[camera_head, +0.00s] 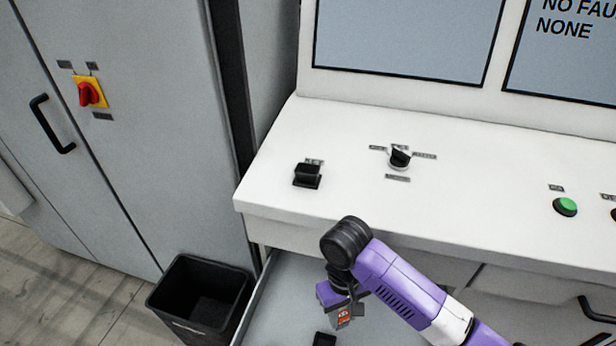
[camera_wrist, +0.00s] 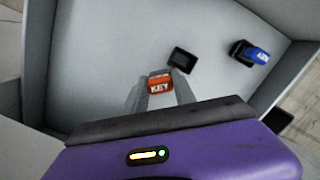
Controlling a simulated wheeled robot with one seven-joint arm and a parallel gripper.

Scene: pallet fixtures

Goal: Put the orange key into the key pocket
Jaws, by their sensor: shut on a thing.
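The orange key (camera_wrist: 160,86), marked KEY, is between the fingertips of my gripper (camera_wrist: 160,80). My gripper is shut on it and holds it above the inside of an open drawer. In the head view the orange key (camera_head: 344,314) shows small below my gripper (camera_head: 345,309), partly covered by the fingers. A small black holder (camera_wrist: 181,60) on the drawer floor appears empty. A black pocket (camera_head: 307,176) stands at the left of the white console top with a small label behind it.
A blue key (camera_wrist: 258,54) sits in another black holder in the drawer (camera_wrist: 105,60). A black bin (camera_head: 202,302) stands left of the drawer. The console (camera_head: 350,205) carries a rotary switch (camera_head: 399,158) and a green button (camera_head: 565,206). Its top between these is clear.

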